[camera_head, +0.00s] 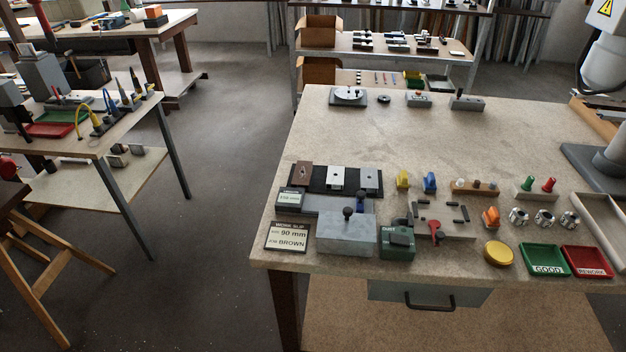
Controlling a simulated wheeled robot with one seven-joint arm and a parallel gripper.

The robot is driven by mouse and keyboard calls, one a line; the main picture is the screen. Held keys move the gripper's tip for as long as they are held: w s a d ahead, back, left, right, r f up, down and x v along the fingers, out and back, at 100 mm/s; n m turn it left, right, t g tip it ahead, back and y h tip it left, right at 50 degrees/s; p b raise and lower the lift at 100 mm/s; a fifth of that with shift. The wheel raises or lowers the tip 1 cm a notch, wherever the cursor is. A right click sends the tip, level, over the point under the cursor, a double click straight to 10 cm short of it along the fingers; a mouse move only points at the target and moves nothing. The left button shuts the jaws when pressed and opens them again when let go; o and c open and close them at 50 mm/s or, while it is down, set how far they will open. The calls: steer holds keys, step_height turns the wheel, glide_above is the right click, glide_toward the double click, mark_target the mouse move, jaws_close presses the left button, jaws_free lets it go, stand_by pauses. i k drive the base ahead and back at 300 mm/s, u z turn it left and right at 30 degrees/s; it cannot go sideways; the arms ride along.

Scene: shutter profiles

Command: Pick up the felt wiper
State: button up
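I cannot single out the felt wiper with certainty at this size. A green block (397,243) with a dark top and a small pale label sits at the front of the workbench (350,130), right of a grey metal block (346,236) with a black knob. A round yellow piece (498,253) lies farther right. An orange piece (490,217) stands behind it. A yellow piece (402,180) and a blue piece (429,182) stand side by side farther back. My gripper is not in view.
A work slip reading 90 mm and BROWN (288,236) stands front left. A green GOOD tray (545,261) and a red REWORK tray (587,262) sit front right. Metal pieces (519,216) stand behind them. The bench's middle is clear. A white machine arm (606,60) shows upper right.

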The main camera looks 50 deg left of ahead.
mark_target(428, 183)
steer(key=u, duration=1.55)
steer(key=i, duration=1)
steer(key=z, duration=0.05)
